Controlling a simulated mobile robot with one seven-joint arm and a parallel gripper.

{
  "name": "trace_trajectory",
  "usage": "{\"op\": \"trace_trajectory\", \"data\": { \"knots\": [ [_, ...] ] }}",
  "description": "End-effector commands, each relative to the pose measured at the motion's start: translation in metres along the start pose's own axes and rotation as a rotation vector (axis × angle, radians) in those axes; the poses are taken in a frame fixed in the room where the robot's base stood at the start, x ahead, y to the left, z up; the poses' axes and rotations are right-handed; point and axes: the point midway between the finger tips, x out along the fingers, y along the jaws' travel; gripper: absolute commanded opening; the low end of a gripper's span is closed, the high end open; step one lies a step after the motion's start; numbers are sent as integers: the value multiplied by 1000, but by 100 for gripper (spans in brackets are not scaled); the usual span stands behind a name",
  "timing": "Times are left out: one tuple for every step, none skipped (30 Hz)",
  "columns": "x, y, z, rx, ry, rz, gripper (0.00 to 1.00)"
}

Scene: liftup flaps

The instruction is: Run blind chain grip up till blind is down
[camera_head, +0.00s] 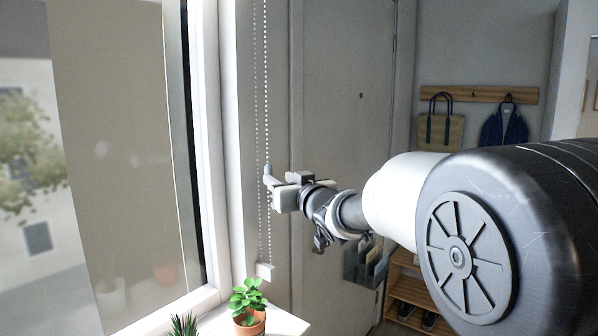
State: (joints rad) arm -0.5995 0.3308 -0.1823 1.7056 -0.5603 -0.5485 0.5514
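The blind's beaded chain (265,90) hangs in two strands from the top of the picture, right of the window frame. A small grey chain grip (268,169) sits on the right strand at about mid-height. A small pale holder (264,271) is at the chain's lower end. My gripper (273,183) reaches in from the right and is at the chain, right by the lower end of the chain grip. The fingers overlap the grip and chain, so I cannot tell whether they are closed on it. I cannot clearly make out the blind itself.
The window frame (208,150) stands close left of the chain. A potted plant (248,305) stands on the sill below, with a spiky plant (184,326) beside it.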

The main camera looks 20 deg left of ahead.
Motion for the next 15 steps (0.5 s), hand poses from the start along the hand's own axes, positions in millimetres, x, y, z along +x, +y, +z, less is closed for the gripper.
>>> {"op": "trace_trajectory", "data": {
  "knots": [
    [13, -1, 0, -1, -1, -2, 36],
    [20, -1, 0, -1, -1, -3, 36],
    [28, -1, 0, -1, -1, -2, 36],
    [35, -1, 0, -2, -2, -2, 36],
    [41, -1, 0, -2, -1, -1, 36],
    [48, 0, -1, -1, -1, -1, 36],
    [54, 0, 0, -1, -1, -1, 36],
    [59, -1, 0, -1, -1, -1, 36],
    [66, -1, 0, -1, -1, -1, 36],
    [70, -1, -1, 0, -1, -1, 36],
    [74, -1, -1, 0, -1, -1, 36],
    [78, -1, -1, -1, 0, -1, 36],
    [81, -1, -1, -1, 0, -1, 36],
    [83, -1, 0, 0, 0, -1, 36],
    [86, -1, 0, 0, 0, -1, 36]
  ]
}}
